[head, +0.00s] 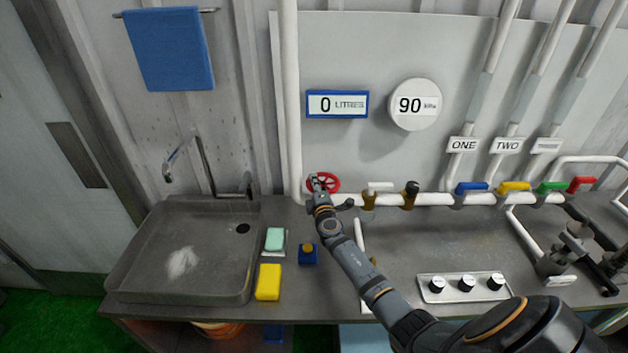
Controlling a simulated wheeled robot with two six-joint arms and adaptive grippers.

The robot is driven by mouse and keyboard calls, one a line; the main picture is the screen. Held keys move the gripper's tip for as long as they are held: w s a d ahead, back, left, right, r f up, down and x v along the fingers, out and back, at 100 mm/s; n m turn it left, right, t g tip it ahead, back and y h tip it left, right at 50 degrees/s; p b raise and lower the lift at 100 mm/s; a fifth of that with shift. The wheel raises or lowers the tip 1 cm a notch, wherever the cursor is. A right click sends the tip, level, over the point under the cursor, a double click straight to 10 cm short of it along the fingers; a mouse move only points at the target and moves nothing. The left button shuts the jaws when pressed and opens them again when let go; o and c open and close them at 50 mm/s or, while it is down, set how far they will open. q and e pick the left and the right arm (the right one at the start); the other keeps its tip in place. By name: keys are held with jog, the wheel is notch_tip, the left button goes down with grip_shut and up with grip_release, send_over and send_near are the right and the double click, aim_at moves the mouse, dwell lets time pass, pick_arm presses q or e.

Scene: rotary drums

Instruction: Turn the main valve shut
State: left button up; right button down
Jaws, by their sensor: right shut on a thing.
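The main valve's red handwheel (331,183) sits on the white pipe at the back of the counter, near the foot of the tall vertical pipe. My right gripper (318,183) is at the left part of the wheel and is shut on it. The gripper and wrist hide part of the wheel's left side and lower edge. My left gripper is out of view. A display reading 0 litres (337,104) and a round gauge reading 90 (415,104) are on the panel above.
The horizontal pipe carries blue (471,187), yellow (514,187), green (552,187) and red (582,184) handles. A sink (180,250) is at the left. A yellow sponge (268,282) and green soap (275,239) lie beside it. A knob panel (467,287) is at the front right.

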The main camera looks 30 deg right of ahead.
aim_at(309, 190)
jog(key=shift+w+f+m+g+h+b, duration=0.1)
jog(key=shift+w+m+g+h+b, duration=0.2)
jog(key=shift+m+h, duration=0.4)
jog(key=m+g+h+b, duration=0.1)
jog(key=h+b, duration=0.1)
jog(key=b, duration=0.1)
jog(key=m+g+h+b, duration=0.2)
jog(key=b, duration=0.1)
jog(key=d+m+g+h+b, duration=0.1)
jog(key=m+g+h+b, duration=0.1)
jog(key=b, duration=0.2)
jog(key=shift+w+d+f+h, duration=0.1)
jog(key=shift+w+f+h, duration=0.05)
jog(key=shift+w+h, duration=0.2)
jog(key=shift+d+r+m+g+h+b, duration=0.1)
jog(key=shift+r+m+g+h+b, duration=0.15)
jog(key=shift+m+g+h+b, duration=0.25)
jog(key=c, duration=1.3)
grip_release()
jog(key=shift+s, duration=0.1)
jog(key=v, duration=0.7)
jog(key=shift+s+a, duration=0.15)
jog(key=shift+a, duration=0.1)
